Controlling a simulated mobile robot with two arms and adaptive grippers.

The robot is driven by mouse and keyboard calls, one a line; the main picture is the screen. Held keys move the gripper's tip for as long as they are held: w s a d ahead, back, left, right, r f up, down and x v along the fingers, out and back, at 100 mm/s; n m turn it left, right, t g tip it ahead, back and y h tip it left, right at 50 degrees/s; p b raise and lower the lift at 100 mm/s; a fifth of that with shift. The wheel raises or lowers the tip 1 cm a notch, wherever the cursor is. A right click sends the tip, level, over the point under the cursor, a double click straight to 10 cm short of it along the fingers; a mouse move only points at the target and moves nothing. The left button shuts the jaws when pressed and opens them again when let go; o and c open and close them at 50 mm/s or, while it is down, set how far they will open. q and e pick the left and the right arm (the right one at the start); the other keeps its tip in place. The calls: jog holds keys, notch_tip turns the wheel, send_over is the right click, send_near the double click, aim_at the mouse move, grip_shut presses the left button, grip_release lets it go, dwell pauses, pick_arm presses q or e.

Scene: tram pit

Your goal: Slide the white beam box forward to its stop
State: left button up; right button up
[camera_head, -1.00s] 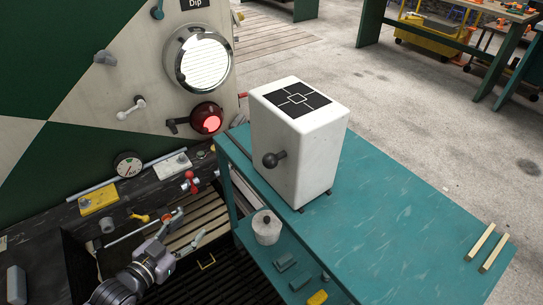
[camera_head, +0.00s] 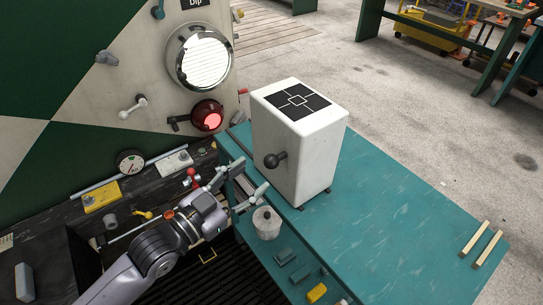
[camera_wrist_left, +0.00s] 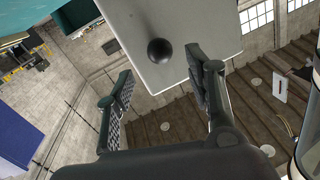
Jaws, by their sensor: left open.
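The white beam box (camera_head: 314,150) stands upright on the teal bench (camera_head: 400,225), with a black target pattern (camera_head: 297,99) on its top. A dark ball knob (camera_head: 275,160) sticks out of its side facing my left arm. My left gripper (camera_head: 250,176) is open and empty, just left of the box and a little below the knob in the head view, apart from both. In the left wrist view the knob (camera_wrist_left: 159,50) shows beyond and between the open fingers (camera_wrist_left: 160,95), against the pale box face (camera_wrist_left: 185,30). My right gripper is not in view.
A grey lidded pot (camera_head: 266,223) stands on a lower shelf below my left gripper. The tram front with its round headlight (camera_head: 203,57) and lit red lamp (camera_head: 207,117) is at left. Two wooden strips (camera_head: 481,244) lie at the bench's right end. The bench between them and the box is clear.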

aim_at(266, 166)
pick_arm(q)
jog(key=p+x, duration=0.1)
jog(key=x, duration=0.6)
jog(key=shift+w+d, duration=0.25)
jog(key=shift+c, duration=0.3)
grip_shut()
